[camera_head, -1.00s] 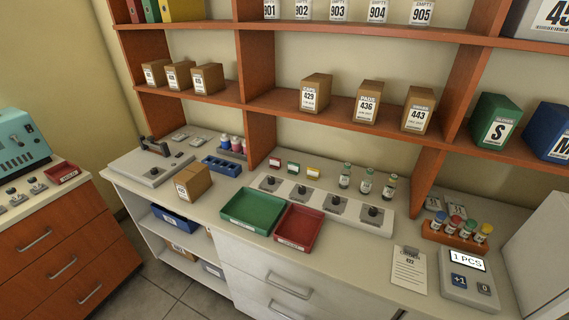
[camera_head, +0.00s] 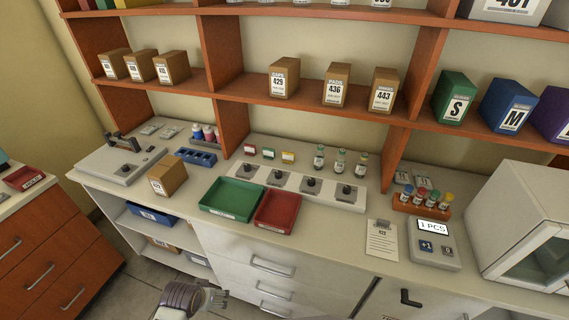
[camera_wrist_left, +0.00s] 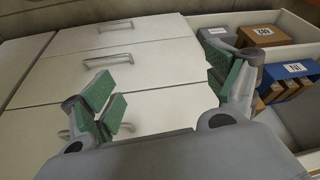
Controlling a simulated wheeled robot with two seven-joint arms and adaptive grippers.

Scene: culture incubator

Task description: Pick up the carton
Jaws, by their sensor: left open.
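A brown carton (camera_head: 168,178) with a white label stands on the counter left of the green tray. More brown cartons, labelled 429 (camera_head: 284,78), 436 (camera_head: 337,84) and 443 (camera_head: 384,90), stand on the shelf, with several smaller ones to the left. My left gripper (camera_head: 218,298) is low in front of the white drawers, below and right of the counter carton and apart from it. In the left wrist view its green-padded fingers (camera_wrist_left: 168,95) are spread with nothing between them. My right gripper is not in view.
A green tray (camera_head: 231,195) and a red tray (camera_head: 278,208) lie right of the counter carton. A grey device (camera_head: 122,160) stands behind it to the left. Below the counter, an open shelf holds a blue bin (camera_head: 152,214). A white incubator (camera_head: 525,225) stands at the right.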

